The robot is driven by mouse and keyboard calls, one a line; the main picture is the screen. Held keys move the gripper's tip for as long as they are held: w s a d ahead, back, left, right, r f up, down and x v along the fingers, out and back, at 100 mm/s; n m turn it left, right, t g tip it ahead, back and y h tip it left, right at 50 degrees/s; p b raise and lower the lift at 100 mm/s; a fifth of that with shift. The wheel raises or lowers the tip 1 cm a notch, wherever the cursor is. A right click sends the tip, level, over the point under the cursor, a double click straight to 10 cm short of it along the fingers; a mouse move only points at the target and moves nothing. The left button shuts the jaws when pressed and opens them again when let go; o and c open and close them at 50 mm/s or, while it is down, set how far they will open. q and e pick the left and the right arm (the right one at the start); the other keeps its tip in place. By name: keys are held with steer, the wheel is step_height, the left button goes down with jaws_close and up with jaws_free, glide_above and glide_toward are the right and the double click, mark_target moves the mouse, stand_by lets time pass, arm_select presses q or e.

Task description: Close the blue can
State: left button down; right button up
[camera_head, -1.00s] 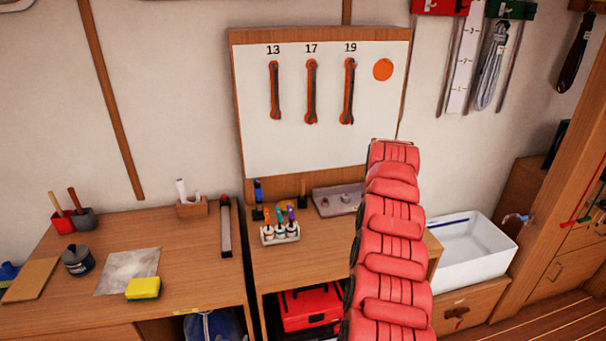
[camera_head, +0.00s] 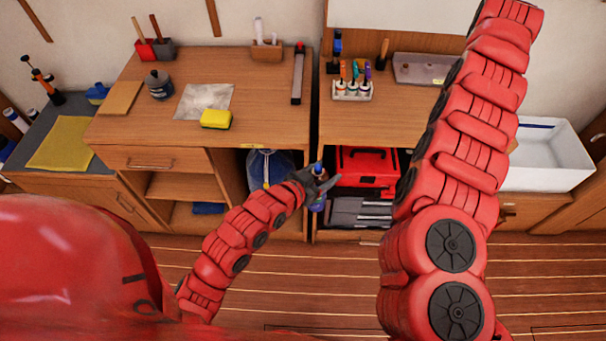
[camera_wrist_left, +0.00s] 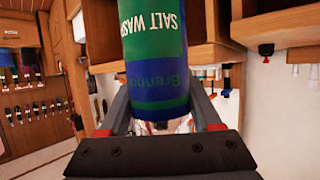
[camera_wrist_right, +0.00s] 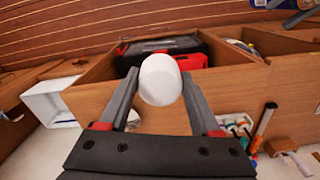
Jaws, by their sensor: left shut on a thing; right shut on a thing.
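A blue and green can (camera_wrist_left: 155,50) with "SALT WASH" lettering fills the middle of the left wrist view. My left gripper (camera_head: 324,184) is shut on it, with a finger on each side. In the head view only small parts of the can (camera_head: 318,204) show, in front of the cabinets. My right gripper (camera_wrist_right: 157,82) is shut on a white rounded cap (camera_wrist_right: 160,80), apart from the can. The right gripper is outside the head view; only its red arm shows there. The can's top is cut off in the left wrist view.
A white basin (camera_head: 545,178) stands at right. The floor in front is clear.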

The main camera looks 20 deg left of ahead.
arm_select(q)
steer(key=shift+w+d+r+m+g+h, duration=0.1)
steer(key=shift+w+d+m+g+h, duration=0.2)
steer(key=shift+w+d+m+h, duration=0.35)
steer(key=shift+w+d+r+m+g+h, duration=0.1)
steer(key=shift+w+d+m+g+h, duration=0.2)
steer(key=shift+d, duration=0.65)
steer(key=shift+w+d+r+m+g+h, duration=0.1)
steer(key=shift+w+d+m+g+h, duration=0.3)
steer(key=shift+d+h, duration=0.35)
steer(key=shift+s+f, duration=0.1)
steer(key=w+a+r+n+t+y, duration=0.2)
steer(key=a+n+y, duration=0.6)
steer(key=a, duration=0.5)
steer(key=shift+r+t+y, duration=0.2)
steer(key=shift+t+y, duration=0.3)
steer(key=shift+t, duration=0.2)
steer(key=shift+w, duration=0.1)
